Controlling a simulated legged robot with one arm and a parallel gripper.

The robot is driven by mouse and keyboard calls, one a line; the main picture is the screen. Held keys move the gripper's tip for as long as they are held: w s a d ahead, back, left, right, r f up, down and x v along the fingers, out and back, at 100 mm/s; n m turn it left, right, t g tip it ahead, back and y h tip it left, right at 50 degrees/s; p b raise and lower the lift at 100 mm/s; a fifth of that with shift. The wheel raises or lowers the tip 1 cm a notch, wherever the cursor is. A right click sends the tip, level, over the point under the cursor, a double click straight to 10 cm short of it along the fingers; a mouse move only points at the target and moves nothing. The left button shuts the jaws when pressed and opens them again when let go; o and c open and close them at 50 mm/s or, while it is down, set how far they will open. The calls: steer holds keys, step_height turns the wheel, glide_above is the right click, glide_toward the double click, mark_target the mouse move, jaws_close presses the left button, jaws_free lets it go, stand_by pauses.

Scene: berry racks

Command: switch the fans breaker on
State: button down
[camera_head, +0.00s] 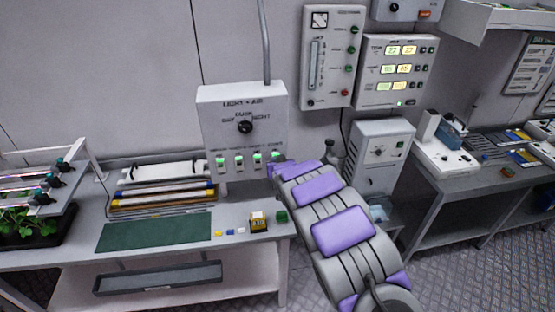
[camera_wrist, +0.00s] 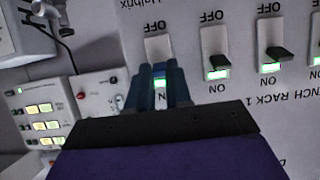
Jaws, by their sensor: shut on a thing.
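The grey switch panel (camera_head: 243,115) stands at the back of the bench, with a row of breakers along its lower part, each with a lit green lamp. In the wrist view, which shows the panel upside down, my gripper (camera_wrist: 160,70) is at the leftmost breaker (camera_wrist: 158,46). Its blue fingers are shut on that breaker's lever, which they mostly hide. A green glow shows between the fingers at the ON end. The neighbouring breakers (camera_wrist: 216,42) and (camera_wrist: 271,32) have black levers toward ON and green lamps. No fans label is readable. My gripper is partly hidden in the head view.
A black rotary knob (camera_head: 245,127) sits above the breakers. Wall boxes (camera_head: 333,55) and a grey cabinet (camera_head: 382,150) stand to the right.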

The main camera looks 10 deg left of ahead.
steer(key=shift+w+a+r+g+p, duration=0.2)
steer(key=shift+r+g+p, duration=0.45)
steer(key=shift+p, duration=0.65)
steer(key=shift+w+d+h, duration=0.1)
steer(key=shift+h, duration=0.2)
steer(key=c, duration=1)
jaws_free()
steer(key=shift+f, duration=0.2)
steer(key=shift+c, duration=0.2)
steer(key=v, duration=1.7)
steer(key=shift+r+p, duration=0.3)
steer(key=shift+p, duration=0.15)
